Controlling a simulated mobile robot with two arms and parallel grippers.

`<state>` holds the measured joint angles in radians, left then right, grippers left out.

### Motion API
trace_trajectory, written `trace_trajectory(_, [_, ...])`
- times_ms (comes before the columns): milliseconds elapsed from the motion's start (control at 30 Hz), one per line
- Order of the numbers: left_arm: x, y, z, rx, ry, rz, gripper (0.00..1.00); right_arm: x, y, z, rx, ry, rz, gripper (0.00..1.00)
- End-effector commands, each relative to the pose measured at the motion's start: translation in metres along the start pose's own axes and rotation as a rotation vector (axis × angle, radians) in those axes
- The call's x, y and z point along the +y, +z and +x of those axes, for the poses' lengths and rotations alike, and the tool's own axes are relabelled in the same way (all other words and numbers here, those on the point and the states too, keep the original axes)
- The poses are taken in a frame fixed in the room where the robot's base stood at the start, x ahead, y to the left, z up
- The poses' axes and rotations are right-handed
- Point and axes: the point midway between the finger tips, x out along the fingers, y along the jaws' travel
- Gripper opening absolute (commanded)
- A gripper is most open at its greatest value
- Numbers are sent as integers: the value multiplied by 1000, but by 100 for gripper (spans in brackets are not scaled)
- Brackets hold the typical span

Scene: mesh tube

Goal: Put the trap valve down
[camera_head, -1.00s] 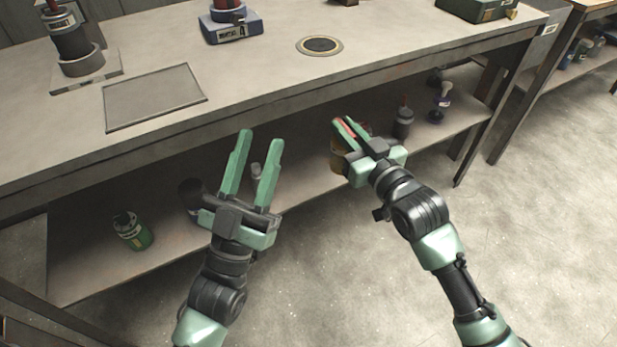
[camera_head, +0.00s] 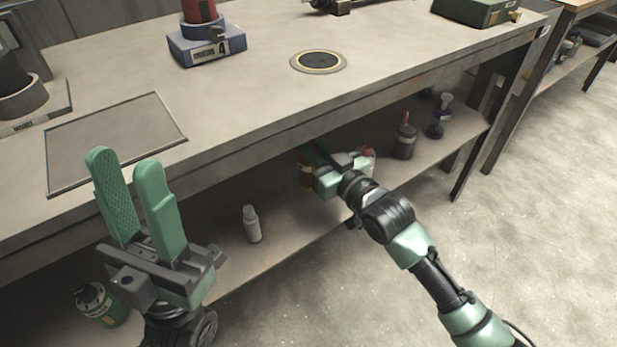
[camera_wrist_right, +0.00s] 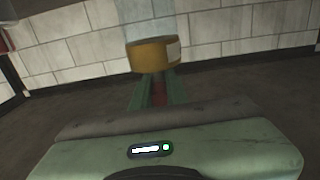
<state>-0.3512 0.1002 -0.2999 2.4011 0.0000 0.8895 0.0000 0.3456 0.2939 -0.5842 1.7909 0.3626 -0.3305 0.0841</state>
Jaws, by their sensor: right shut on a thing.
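My right gripper (camera_head: 318,158) reaches under the bench top, over the lower shelf; the bench edge partly hides its fingers. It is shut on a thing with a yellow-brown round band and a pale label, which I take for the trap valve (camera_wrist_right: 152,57). In the right wrist view it stands beyond the green fingers (camera_wrist_right: 158,92), with a red part between them and a pale, see-through section above the band. In the head view only a brownish bit of it (camera_head: 305,172) shows. Whether it touches the shelf I cannot tell. My left gripper (camera_head: 124,160) is open and empty in front of the bench.
A red thing (camera_head: 368,156) shows beside my right gripper.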

Motion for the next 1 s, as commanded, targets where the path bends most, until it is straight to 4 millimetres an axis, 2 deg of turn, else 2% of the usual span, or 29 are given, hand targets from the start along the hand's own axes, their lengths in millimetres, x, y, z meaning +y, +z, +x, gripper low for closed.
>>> trace_trajectory(33, [0, 2, -9, 2, 0, 0, 37, 0, 14, 0, -3, 0, 1, 0])
trace_trajectory(267, [0, 1, -15, 12, 0, -1, 37, 0, 30, 0, -2, 0, 1, 0])
trace_trajectory(433, [0, 5, -30, 12, 1, 0, 37, 0, 59, 0, -3, 1, 1, 0])
trace_trajectory(500, [0, 6, -30, 22, 6, 1, 37, 0, 69, 0, -1, 1, 0, 0])
trace_trajectory(933, [0, 6, -25, 33, 12, 2, 37, 0, 74, 0, -1, 0, 0, 0])
trace_trajectory(967, [0, 6, -25, 33, 12, 2, 37, 0, 75, 0, -2, 0, 1, 20])
trace_trajectory(1000, [0, 6, -25, 33, 11, 2, 37, 0, 75, 0, -2, 0, 1, 31])
